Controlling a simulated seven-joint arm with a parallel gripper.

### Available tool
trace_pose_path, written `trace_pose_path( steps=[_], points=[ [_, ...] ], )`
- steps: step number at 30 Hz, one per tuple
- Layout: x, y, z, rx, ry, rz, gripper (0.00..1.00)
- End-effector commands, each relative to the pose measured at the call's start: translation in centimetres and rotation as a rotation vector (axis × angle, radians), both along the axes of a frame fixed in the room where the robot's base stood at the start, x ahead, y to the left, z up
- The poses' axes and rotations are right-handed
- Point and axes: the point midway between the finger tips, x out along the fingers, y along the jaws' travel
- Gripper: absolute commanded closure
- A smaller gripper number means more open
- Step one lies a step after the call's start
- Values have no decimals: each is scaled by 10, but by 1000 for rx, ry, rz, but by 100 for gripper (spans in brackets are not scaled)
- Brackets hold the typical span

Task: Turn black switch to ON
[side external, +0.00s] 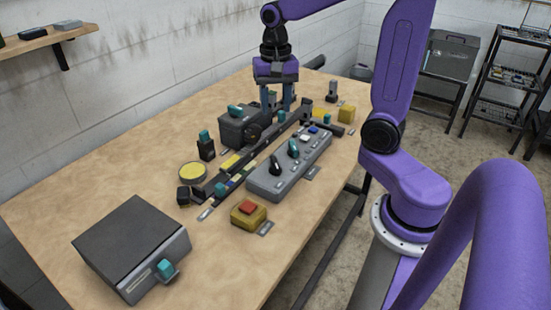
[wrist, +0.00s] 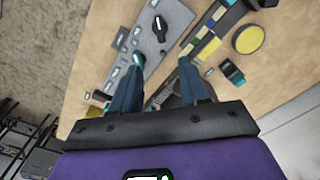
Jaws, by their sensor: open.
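The black switch (side external: 275,166) is a rotary knob on the near end of a grey control panel (side external: 262,182). A teal knob (side external: 293,150) stands beside it on the same panel. In the wrist view the black switch (wrist: 160,28) is ahead of the fingertips, on the panel (wrist: 146,42). My gripper (side external: 279,108) is open and empty, above the far part of the table and apart from the black switch. In the wrist view my gripper (wrist: 161,68) has its left fingertip overlapping the teal knob's place. The ON marking is too small to read.
A dark box with a teal handle (side external: 240,127) stands left of the panel. A long dark rail with coloured blocks (side external: 232,160) runs alongside. A red button on a yellow base (side external: 248,212) and a large grey box (side external: 135,250) are nearer. The front right table is clear.

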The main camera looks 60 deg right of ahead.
Motion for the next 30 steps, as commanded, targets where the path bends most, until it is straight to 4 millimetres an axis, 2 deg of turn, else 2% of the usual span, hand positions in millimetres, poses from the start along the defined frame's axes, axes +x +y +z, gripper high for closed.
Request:
trace_pose_path(
  steps=[5,18,30],
  points=[
    [0,-1,-13,0,4,-9,55],
    [-1,-1,-93,-1,8,-5,55],
    [-1,-1,-152,-1,5,-5,55]
  ],
)
